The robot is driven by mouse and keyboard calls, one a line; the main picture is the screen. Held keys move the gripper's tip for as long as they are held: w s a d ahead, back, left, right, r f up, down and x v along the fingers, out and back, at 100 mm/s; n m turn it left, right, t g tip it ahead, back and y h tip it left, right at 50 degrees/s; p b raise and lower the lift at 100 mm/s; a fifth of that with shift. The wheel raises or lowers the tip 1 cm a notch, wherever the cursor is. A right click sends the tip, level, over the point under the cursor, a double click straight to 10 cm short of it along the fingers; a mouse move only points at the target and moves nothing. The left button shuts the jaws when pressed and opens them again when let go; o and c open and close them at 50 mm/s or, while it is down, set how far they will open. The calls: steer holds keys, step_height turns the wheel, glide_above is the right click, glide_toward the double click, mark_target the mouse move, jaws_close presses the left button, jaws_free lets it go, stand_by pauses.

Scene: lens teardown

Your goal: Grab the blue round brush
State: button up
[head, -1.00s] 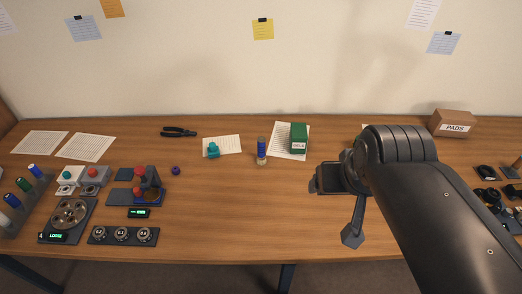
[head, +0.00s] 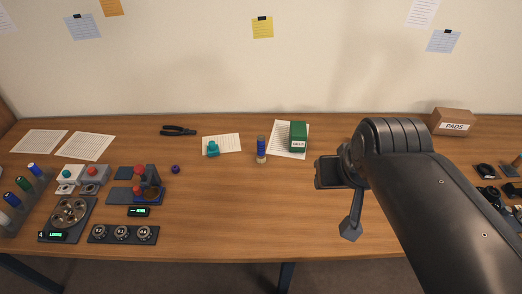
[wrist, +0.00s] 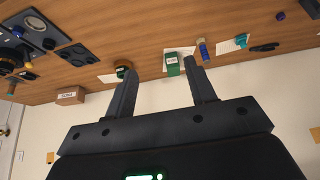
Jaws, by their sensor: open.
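The blue round brush (head: 261,149) stands upright near the middle of the desk, with a blue upper part and a tan lower part. It also shows in the wrist view (wrist: 203,48), beyond the right finger's tip. My gripper (wrist: 160,67) is open with nothing between its fingers, well apart from the brush. In the head view my gripper hangs above the desk to the right of the brush, and its fingertips are not clear there.
A green box (head: 298,137) on a paper sheet stands close right of the brush. A teal object (head: 213,149) and pliers (head: 178,131) lie to its left. Devices crowd the left. A PADS box (head: 454,122) stands back right. The desk in front of the brush is clear.

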steer(key=w+a+n, duration=0.1)
steer(key=w+a, duration=0.1)
steer(key=w, duration=0.7)
steer(key=n+g+y, duration=0.1)
steer(key=n+y, duration=0.1)
steer(key=n, duration=0.1)
glide_toward(260, 142)
steer(key=w, duration=0.2)
steer(key=x, duration=0.5)
steer(key=shift+f, duration=0.4)
steer(key=shift+x, duration=3.1)
steer(key=shift+s+d+f, duration=0.1)
steer(key=shift+s+d, duration=0.05)
steer(key=shift+c, duration=0.3)
steer(key=c, duration=1)
